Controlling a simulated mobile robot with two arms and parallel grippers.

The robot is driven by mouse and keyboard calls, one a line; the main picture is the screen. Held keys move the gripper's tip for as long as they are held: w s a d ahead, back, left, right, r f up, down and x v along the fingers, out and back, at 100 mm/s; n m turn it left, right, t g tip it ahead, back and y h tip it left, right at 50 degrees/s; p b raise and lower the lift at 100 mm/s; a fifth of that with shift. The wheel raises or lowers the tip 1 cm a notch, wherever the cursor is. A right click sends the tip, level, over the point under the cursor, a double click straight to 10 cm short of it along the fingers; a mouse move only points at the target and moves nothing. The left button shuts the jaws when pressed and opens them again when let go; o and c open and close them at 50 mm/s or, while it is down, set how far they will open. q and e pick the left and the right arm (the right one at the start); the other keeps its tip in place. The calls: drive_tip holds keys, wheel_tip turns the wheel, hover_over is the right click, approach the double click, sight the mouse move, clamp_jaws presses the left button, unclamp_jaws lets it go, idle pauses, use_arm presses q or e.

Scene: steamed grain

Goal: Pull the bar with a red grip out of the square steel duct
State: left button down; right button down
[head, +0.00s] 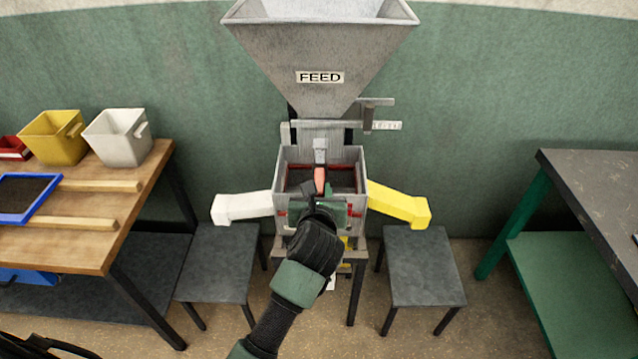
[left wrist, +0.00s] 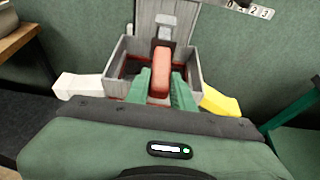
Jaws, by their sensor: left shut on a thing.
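My left gripper (head: 318,192) reaches in from the front and is shut on the red grip. The bar's lower part is hidden by my gripper and the duct wall. My right gripper is not in view.
A steel hopper marked FEED (head: 320,50) hangs above the duct. A white spout (head: 242,206) and a yellow spout (head: 400,205) stick out at its sides, above two dark stools (head: 217,265). A wooden table (head: 120,205) stands left, a dark-topped bench (head: 600,190) right.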

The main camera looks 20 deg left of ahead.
use_arm(q)
drive_tip(key=s, duration=0.2)
drive_tip(key=s+d, duration=0.1)
drive_tip(key=s, duration=0.1)
drive_tip(key=shift+s+d+r+p, duration=0.1)
drive_tip(key=shift+s+r+p, duration=0.05)
drive_tip(key=shift+p, duration=0.2)
drive_tip(key=c, duration=1.1)
unclamp_jaws()
